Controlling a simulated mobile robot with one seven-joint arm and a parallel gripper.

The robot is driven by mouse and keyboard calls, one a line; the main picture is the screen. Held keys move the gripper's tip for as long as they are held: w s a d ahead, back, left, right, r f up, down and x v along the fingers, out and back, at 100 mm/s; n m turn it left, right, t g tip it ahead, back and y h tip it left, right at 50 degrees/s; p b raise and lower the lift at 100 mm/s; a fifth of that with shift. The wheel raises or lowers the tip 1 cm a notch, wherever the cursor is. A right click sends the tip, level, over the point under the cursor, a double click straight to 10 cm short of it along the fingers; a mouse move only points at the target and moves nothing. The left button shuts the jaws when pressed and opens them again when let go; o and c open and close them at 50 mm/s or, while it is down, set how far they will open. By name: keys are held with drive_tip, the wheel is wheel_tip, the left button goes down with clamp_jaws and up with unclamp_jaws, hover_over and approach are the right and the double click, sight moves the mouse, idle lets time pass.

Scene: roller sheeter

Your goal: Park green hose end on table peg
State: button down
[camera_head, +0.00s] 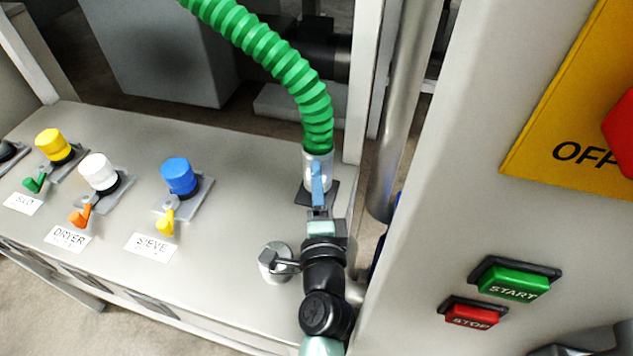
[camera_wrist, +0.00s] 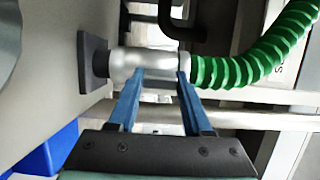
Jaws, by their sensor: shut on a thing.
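The green hose (camera_head: 285,68) arcs down from the top to the right end of the grey table. Its silver end cuff (camera_head: 318,168) points straight down over a dark square plate (camera_head: 301,194) on the table. My gripper (camera_head: 318,178) has its blue fingers shut on the cuff. In the wrist view, the fingers (camera_wrist: 160,73) straddle the silver cuff (camera_wrist: 155,60), and the green hose (camera_wrist: 250,65) bends away right. The peg inside is hidden, and I cannot tell how far the cuff sits.
A silver clamp-like fitting (camera_head: 274,260) stands beside my wrist. Blue (camera_head: 179,176), white (camera_head: 98,170) and yellow (camera_head: 53,144) capped ports with levers line the table. A machine panel with a START button (camera_head: 514,282) and a steel post (camera_head: 402,120) stand close on the right.

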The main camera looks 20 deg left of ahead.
drive_tip(key=shift+f+b, duration=1.05)
drive_tip(key=shift+b, duration=0.1)
idle(0.8)
drive_tip(key=shift+c, duration=1.6)
unclamp_jaws()
drive_tip(key=shift+o, duration=0.3)
drive_tip(key=shift+f, duration=0.25)
drive_tip(key=b+v, duration=0.1)
drive_tip(key=v, duration=0.5)
drive_tip(key=shift+s+d, duration=0.1)
drive_tip(key=shift+s, duration=0.05)
drive_tip(key=shift+s+d+r, duration=0.2)
drive_tip(key=shift+s+d, duration=0.05)
drive_tip(key=shift+s, duration=0.3)
